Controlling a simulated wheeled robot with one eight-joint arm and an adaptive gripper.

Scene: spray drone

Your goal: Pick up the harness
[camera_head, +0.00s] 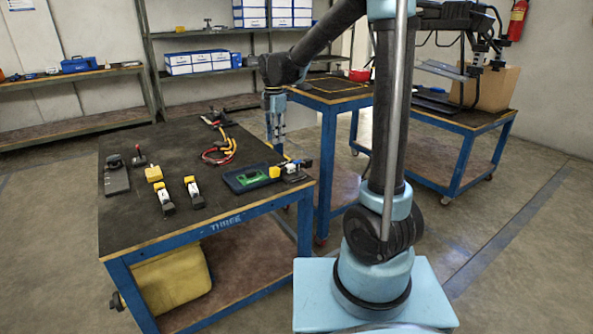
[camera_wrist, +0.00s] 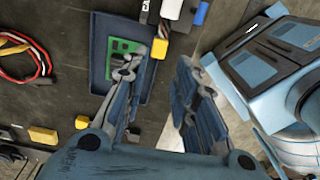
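The harness (camera_head: 220,152), a loose bundle of red, yellow and dark wires, lies on the black top of the blue-framed table marked THREE, towards its back right. It also shows at the left edge of the wrist view (camera_wrist: 30,60), partly cut off. My gripper (camera_head: 277,148) points down above the right side of the table, to the right of the harness and apart from it. In the wrist view my gripper (camera_wrist: 158,75) has its two fingers spread, with nothing between them.
A dark blue tray (camera_head: 238,184) with a green board (camera_head: 258,180) lies at the table's right, with black and yellow parts (camera_head: 291,171) beside it. A yellow block (camera_head: 153,173) and several small devices stand on the left. Another table (camera_head: 330,90) stands behind.

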